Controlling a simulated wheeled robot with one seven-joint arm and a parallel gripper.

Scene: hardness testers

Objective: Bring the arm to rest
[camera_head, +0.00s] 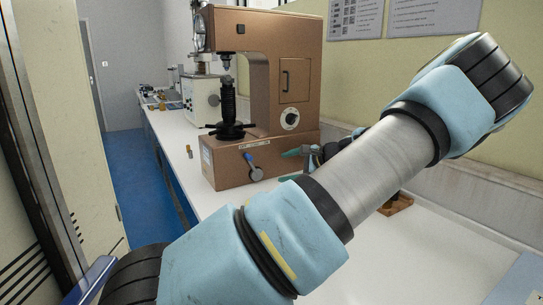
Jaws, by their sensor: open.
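My arm, with light blue joints and a grey metal link, crosses the front of the head view from lower left to upper right. My gripper (290,165) shows small and partly hidden behind that link. Its two greenish fingers point left and stand apart, with nothing seen between them. It is by the lower right of the brown hardness tester (299,60), in front of or beside its base. I cannot tell whether it touches the tester.
The white bench (425,255) runs along the wall, with bare room at the right. A small brown wooden piece (398,203) lies behind my arm. A small yellowish item (189,151) stands left of the tester. Another machine (203,98) stands farther back. Blue floor (140,175) lies left.

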